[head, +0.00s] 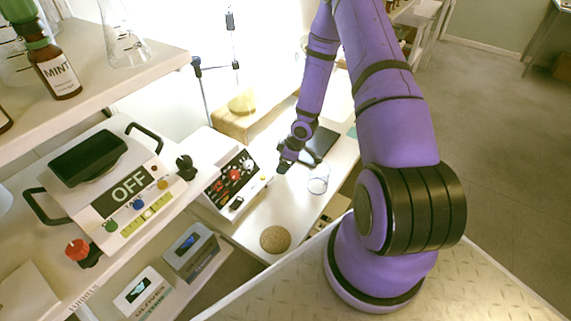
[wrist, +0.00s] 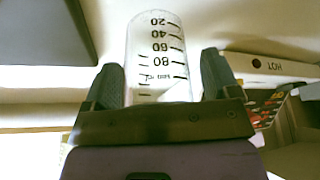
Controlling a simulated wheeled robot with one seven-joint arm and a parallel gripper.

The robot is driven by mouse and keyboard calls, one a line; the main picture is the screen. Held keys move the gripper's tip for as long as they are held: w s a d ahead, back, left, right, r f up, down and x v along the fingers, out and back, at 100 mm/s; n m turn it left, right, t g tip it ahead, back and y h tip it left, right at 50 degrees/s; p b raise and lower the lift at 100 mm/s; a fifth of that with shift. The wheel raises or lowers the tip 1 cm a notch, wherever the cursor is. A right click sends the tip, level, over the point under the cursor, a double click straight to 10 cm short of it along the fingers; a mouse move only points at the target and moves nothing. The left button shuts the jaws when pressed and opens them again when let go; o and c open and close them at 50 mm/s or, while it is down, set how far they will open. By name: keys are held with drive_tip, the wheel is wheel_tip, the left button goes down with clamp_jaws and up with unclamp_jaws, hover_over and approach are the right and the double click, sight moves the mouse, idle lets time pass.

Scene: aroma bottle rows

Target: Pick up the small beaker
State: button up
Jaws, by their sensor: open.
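The small beaker (head: 318,179) is clear glass and stands on the white bench in the head view. In the wrist view the beaker (wrist: 158,55) shows its printed scale with marks 20, 40, 60 and 80. My gripper (head: 297,160) is right beside the beaker in the head view. In the wrist view my gripper (wrist: 163,85) is open, with one dark finger on each side of the beaker. Whether either finger touches the glass I cannot tell. The beaker's lower part is hidden behind the gripper's body in the wrist view.
A hot plate device with knobs (head: 234,180) stands left of the beaker. A dark flat plate (head: 322,143) lies behind it. A round cork mat (head: 274,239) lies nearer on the bench. A shelf holds a MINT bottle (head: 58,72) and a flask (head: 124,42).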

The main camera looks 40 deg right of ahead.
drive_tip(key=c, duration=1)
drive_tip(key=shift+r, duration=0.1)
